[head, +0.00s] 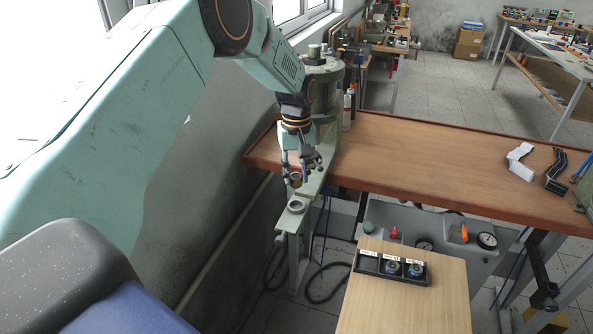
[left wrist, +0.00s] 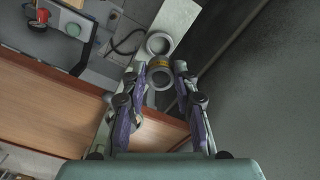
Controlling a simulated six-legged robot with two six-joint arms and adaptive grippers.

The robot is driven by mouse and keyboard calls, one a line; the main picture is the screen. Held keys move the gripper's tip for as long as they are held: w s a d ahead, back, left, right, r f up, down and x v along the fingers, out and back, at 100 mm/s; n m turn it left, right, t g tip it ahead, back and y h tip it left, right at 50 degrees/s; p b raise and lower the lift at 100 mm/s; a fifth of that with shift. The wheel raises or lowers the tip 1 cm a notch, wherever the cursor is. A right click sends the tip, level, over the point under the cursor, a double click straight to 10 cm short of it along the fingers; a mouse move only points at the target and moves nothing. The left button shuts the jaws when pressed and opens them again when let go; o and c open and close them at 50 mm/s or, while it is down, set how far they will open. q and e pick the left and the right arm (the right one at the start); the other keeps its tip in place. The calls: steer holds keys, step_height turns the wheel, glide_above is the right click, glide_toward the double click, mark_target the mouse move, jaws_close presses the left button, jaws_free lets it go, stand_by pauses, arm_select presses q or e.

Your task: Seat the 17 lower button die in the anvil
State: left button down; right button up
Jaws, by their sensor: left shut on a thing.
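My left gripper (head: 295,178) points down over the arm of the green press at the bench's left end. It is shut on a small round die with a brass-coloured band (head: 296,179), which also shows between the fingertips in the wrist view (left wrist: 160,70). The anvil (head: 296,206) is a grey ring-shaped socket on the end of the press's lower arm. In the wrist view the anvil ring (left wrist: 159,43) lies just beyond the die, and the two look offset. I cannot tell the exact height gap. My right gripper is out of view.
A black tray (head: 392,279) on a wooden board (head: 405,310) has labelled compartments; two hold dark dies and the left one looks empty. The press body (head: 322,90) stands behind my gripper. Bottles (head: 349,108) stand beside it. The bench (head: 430,155) is clear in the middle.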

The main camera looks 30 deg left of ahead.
mark_target(297, 186)
arm_select(q)
steer(key=shift+d+r, duration=0.15)
steer(key=shift+d, duration=0.1)
steer(key=shift+a+p, duration=0.1)
steer(key=shift+p, duration=0.2)
steer(key=shift+a+f, duration=0.1)
steer(key=shift+f, duration=0.1)
steer(key=shift+a+f+b, duration=0.2)
steer(key=shift+f+b, duration=0.2)
steer(key=shift+f, duration=0.4)
steer(key=shift+d+f+b, duration=0.15)
steer(key=shift+f+b, duration=0.25)
steer(key=shift+f, duration=0.3)
steer(key=shift+d+f+b, duration=0.15)
steer(key=shift+f+b, duration=0.2)
steer(key=shift+f, duration=0.3)
steer(key=shift+a+f+b, duration=0.25)
steer(key=shift+f+b, duration=0.05)
steer(key=shift+f, duration=0.45)
steer(key=shift+d+r, duration=0.1)
steer(key=shift+d, duration=0.1)
steer(key=shift+a, duration=0.25)
